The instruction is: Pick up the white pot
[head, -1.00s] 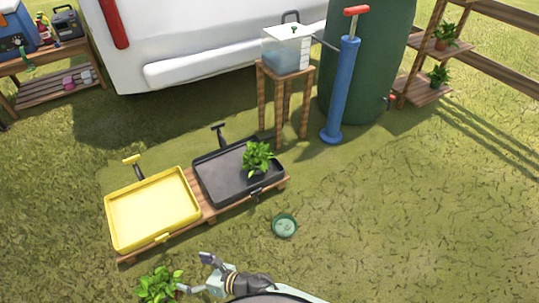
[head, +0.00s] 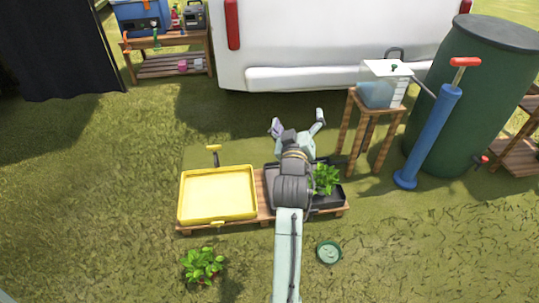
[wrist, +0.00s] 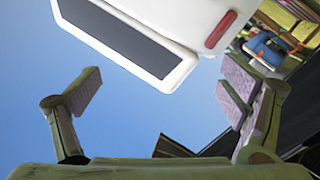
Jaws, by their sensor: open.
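I cannot make out a white pot for certain in either view. Small pink and pale things (head: 190,66) sit on the lower shelf of the wooden bench at the back left, too small to tell apart.
A yellow tray (head: 217,195) sits left of the black tray, which holds a leafy plant (head: 326,180). Another plant (head: 203,265) and a green dish (head: 329,252) are on the grass. A water tank (head: 383,85), blue pump (head: 432,135) and green barrel (head: 475,95) stand right.

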